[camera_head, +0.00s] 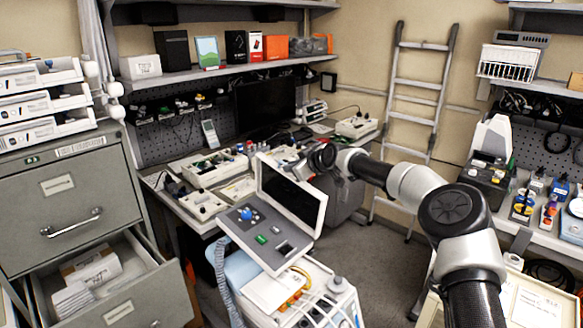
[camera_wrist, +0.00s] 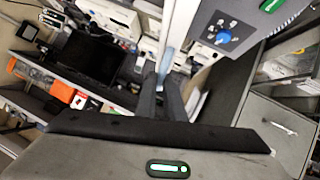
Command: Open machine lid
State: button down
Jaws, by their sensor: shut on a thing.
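The machine (camera_head: 283,249) stands in the lower middle of the head view, with a grey panel carrying a blue knob (camera_head: 245,213) and green parts. Its lid (camera_head: 290,194), a white frame around a dark inner face, stands raised and tilted up from the panel. My gripper (camera_head: 304,168) is at the upper edge of the lid; the lid hides part of its fingers. In the wrist view, my gripper's dark fingers (camera_wrist: 161,95) are shut on the pale edge of the lid (camera_wrist: 182,38). The panel and blue knob (camera_wrist: 224,38) show at the upper right.
A workbench (camera_head: 202,218) with devices and a monitor (camera_head: 265,106) is behind the machine. A grey cabinet (camera_head: 68,198) with an open lower drawer (camera_head: 112,290) is at the left. A ladder (camera_head: 414,110) leans on the back wall. Grey floor (camera_head: 362,252) is clear right of the machine.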

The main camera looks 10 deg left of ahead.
jog(key=shift+w+d, duration=0.1)
jog(key=shift+d, duration=0.05)
jog(key=c, duration=2.2)
grip_release()
jog(key=shift+o, duration=0.2)
jog(key=b+v, duration=0.3)
jog(key=v, duration=1.4)
jog(key=shift+d, duration=0.2)
